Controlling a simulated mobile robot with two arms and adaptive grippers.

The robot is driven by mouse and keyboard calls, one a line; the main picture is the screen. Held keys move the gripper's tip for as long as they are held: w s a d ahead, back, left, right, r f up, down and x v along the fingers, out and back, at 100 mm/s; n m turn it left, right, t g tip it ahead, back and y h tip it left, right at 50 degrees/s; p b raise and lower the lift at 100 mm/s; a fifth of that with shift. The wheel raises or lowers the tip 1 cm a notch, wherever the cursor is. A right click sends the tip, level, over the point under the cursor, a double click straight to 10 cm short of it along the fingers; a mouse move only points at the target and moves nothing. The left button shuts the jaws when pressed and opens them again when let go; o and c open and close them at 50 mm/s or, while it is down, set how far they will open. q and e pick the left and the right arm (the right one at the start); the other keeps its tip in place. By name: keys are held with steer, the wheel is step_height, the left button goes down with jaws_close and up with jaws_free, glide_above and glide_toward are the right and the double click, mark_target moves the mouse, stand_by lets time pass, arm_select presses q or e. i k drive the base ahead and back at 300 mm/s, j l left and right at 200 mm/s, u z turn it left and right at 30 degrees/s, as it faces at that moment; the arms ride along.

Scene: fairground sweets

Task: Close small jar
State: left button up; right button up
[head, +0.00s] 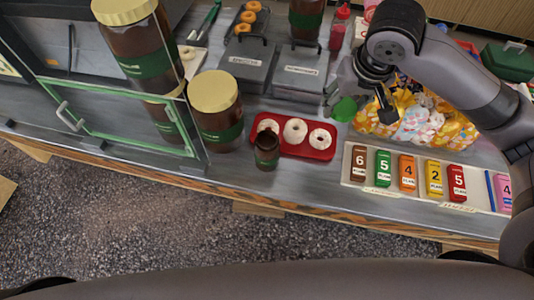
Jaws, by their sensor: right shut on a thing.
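The small jar (267,152) is dark brown with a green label. It stands upright and open-topped on the grey counter, in front of the left end of a red tray. My right gripper (358,100) is shut on a green round lid (345,109), to the right of the jar and behind the tray's right end. Part of the gripper is hidden by my own arm. My left gripper does not show.
The red tray (284,150) holds white-iced doughnuts. Large gold-lidded jars (213,92) and a glass case (125,122) stand left. Numbered cards (408,172) lie right, before bagged sweets (418,118). Grey boxes (300,72) stand behind. Counter in front of the jar is clear.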

mark_target(267, 144)
steer(key=k+l+u, duration=0.3)
steer(key=l, duration=0.25)
steer(key=k+l+u, duration=0.35)
steer(key=l, duration=0.1)
